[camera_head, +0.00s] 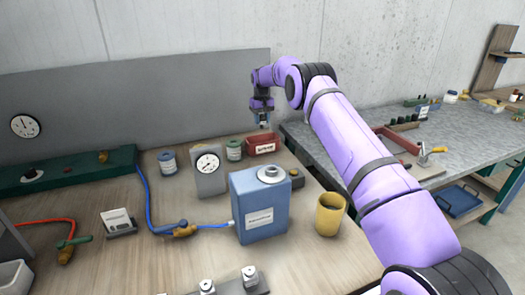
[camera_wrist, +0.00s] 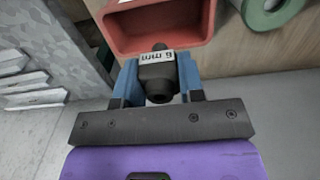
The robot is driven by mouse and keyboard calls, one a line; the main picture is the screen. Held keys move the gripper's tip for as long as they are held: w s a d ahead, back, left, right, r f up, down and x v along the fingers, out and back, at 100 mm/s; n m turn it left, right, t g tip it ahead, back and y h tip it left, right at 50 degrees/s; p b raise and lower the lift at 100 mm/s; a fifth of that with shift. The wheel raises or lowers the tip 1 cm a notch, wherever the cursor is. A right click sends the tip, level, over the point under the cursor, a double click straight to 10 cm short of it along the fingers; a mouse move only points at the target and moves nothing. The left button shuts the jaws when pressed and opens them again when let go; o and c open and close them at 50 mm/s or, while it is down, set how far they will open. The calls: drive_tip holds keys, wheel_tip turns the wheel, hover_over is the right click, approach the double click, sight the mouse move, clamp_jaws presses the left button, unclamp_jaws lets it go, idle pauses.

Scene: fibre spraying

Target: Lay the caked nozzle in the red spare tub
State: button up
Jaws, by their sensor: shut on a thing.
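My gripper (camera_head: 262,118) is shut on a dark nozzle and holds it just in front of and above the red tub (camera_head: 262,150) at the back of the wooden bench. In the wrist view the nozzle (camera_wrist: 158,80) sits between the blue fingers of my gripper (camera_wrist: 158,82), with a white label reading "6 mm". The red tub (camera_wrist: 205,38) lies just beyond the nozzle there, its hollow inside showing in part. The tub bears a white label in the head view, too small to read. I cannot tell whether the nozzle is caked.
A green-labelled spool (camera_head: 234,150) and a gauge (camera_head: 208,165) stand left of the tub. A blue canister (camera_head: 260,215) and a yellow cup (camera_head: 330,213) stand nearer. A grey side bench (camera_head: 455,135) with tools lies to the right, across a gap.

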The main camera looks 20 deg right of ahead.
sight(263, 140)
drive_tip(key=shift+w+d+f, duration=0.2)
drive_tip(key=shift+f, duration=0.25)
wheel_tip(263, 140, down, 10)
drive_tip(key=shift+r, duration=0.15)
drive_tip(key=shift+f, duration=0.2)
drive_tip(key=o, duration=1)
drive_tip(key=shift+c, duration=0.2)
drive_tip(key=shift+r, duration=0.1)
